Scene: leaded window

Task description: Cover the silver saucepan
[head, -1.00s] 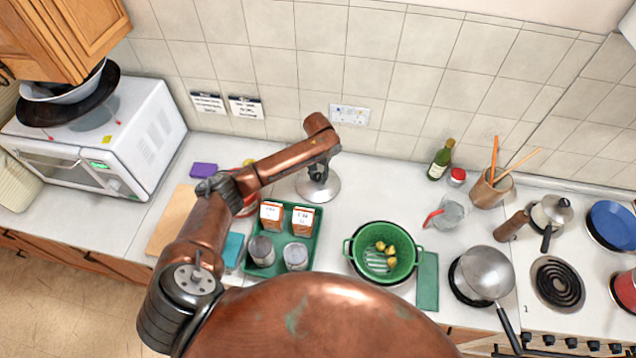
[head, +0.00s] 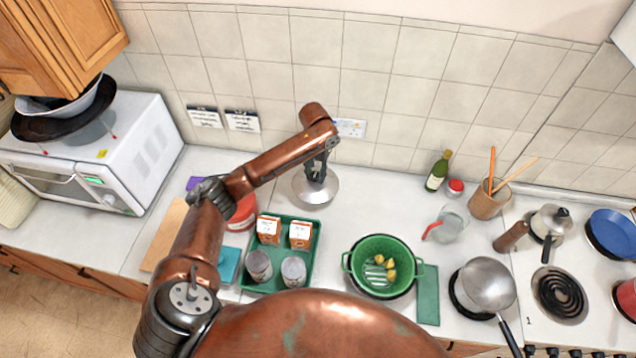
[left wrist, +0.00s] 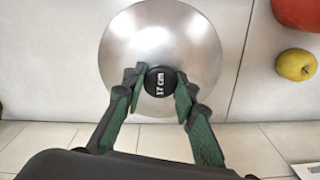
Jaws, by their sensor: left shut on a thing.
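A round silver lid (head: 316,187) with a black knob is at the back of the counter, near the tiled wall. My left gripper (head: 316,165) is above it, shut on the knob. I cannot tell how far the lid is above the counter. A shiny silver pan (head: 488,282) with a long dark handle is at the right. A smaller silver pot (head: 550,222) with its own lid is on the stove. My right gripper is out of view.
A green tray (head: 275,285) with cartons and cans is left of a green colander (head: 380,268). A bottle (head: 438,171), a glass jug (head: 449,226) and a utensil holder (head: 488,200) stand at the back right. Counter between lid and bottle is clear.

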